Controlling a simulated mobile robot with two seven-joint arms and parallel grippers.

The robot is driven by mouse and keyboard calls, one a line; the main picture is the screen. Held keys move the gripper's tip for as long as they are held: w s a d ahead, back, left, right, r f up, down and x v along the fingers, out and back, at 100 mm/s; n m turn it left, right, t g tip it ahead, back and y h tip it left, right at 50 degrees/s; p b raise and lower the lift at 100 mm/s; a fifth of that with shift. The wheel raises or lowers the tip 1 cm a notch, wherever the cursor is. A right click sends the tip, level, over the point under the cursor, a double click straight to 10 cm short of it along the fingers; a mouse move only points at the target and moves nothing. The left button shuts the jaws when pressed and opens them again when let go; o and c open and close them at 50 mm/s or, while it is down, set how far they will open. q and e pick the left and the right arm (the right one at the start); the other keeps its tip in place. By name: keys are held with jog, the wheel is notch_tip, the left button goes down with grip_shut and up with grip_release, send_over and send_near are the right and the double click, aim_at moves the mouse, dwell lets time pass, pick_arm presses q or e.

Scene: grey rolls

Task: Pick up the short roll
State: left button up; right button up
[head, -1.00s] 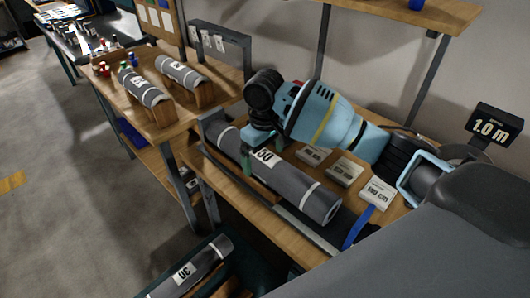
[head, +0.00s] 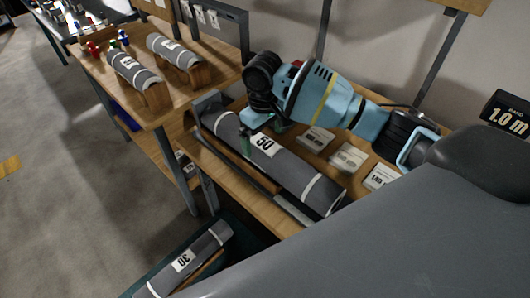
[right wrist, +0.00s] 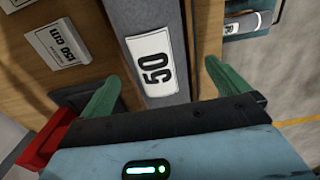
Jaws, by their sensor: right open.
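A long grey roll marked 50 (head: 305,178) with white bands lies on the wooden bench, and its label side shows in the right wrist view (right wrist: 150,25). My right gripper (head: 262,138) is over this roll. Its open green fingers (right wrist: 160,90) stand on either side of it, with gaps visible between fingers and roll in the wrist view. A shorter-looking grey roll marked 30 (head: 190,262) lies low at the front left, partly cut off. Two more short grey rolls, one at the left (head: 134,76) and one at the right (head: 174,58), rest on the far table. My left gripper is not in view.
White label cards (head: 348,158) lie on the bench behind the roll. A 1.0 m sign (head: 507,114) stands at the right. A shelf (head: 455,4) and its posts rise behind the arm.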

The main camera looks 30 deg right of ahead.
aim_at(265, 143)
jog(key=f, duration=0.5)
jog(key=shift+d, duration=0.3)
jog(key=c, duration=1.3)
